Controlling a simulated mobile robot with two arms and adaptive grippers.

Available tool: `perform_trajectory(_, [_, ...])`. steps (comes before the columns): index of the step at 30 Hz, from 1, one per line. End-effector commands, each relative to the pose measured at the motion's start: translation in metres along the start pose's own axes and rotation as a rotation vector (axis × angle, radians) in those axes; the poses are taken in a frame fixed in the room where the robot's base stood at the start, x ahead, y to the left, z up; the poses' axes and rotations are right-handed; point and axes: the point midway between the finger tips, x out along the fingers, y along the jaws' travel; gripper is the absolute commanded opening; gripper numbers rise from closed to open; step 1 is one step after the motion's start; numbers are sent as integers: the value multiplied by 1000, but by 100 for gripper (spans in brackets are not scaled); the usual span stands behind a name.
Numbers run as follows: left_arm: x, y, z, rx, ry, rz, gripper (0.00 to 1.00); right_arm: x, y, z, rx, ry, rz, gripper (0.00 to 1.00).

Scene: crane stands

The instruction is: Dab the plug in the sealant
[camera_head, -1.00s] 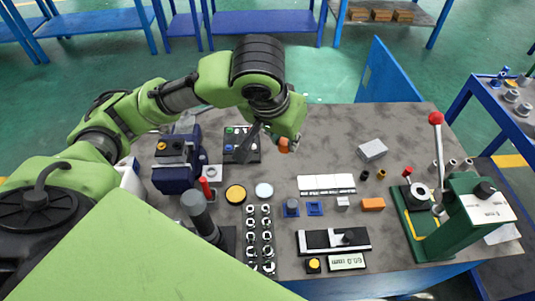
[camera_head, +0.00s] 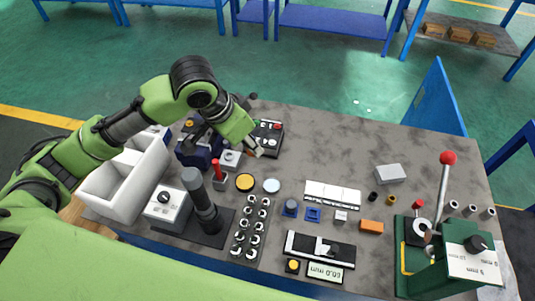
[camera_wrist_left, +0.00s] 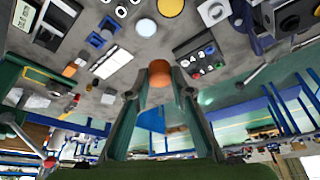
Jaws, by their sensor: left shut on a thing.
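My left gripper (camera_head: 256,151) is above the bench, behind the two round dishes and by the front of the button panel. In the left wrist view its fingers (camera_wrist_left: 159,90) are shut on an orange-brown round-ended plug (camera_wrist_left: 160,70), which sticks out past the fingertips. The plug is barely visible in the head view. A yellow-filled dish with a dark rim (camera_head: 244,182) and a pale dish (camera_head: 271,186) lie side by side on the bench, apart from the plug. Which holds the sealant I cannot tell. My right gripper is not in view.
The button panel (camera_head: 268,138) is just behind the gripper. A red-handled tool (camera_head: 217,170), a dark upright cylinder (camera_head: 201,203) and a rack of several metal fittings (camera_head: 250,228) stand near the dishes. A green lever press (camera_head: 448,262) is at right.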

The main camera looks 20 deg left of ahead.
Motion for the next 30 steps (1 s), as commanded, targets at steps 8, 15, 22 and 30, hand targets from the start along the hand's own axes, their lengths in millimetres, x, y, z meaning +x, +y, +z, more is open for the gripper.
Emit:
perform_trajectory(8, [32, 11, -17, 445, -1, 193, 4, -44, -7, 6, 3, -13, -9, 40])
perform_trajectory(15, [66, 21, -18, 811, 0, 341, 4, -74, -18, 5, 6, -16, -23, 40])
perform_trajectory(22, [89, 27, -10, 1027, 2, 426, 4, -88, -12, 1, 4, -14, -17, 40])
perform_trajectory(30, [103, 28, -4, 1080, 3, 443, 4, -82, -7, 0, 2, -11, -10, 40])
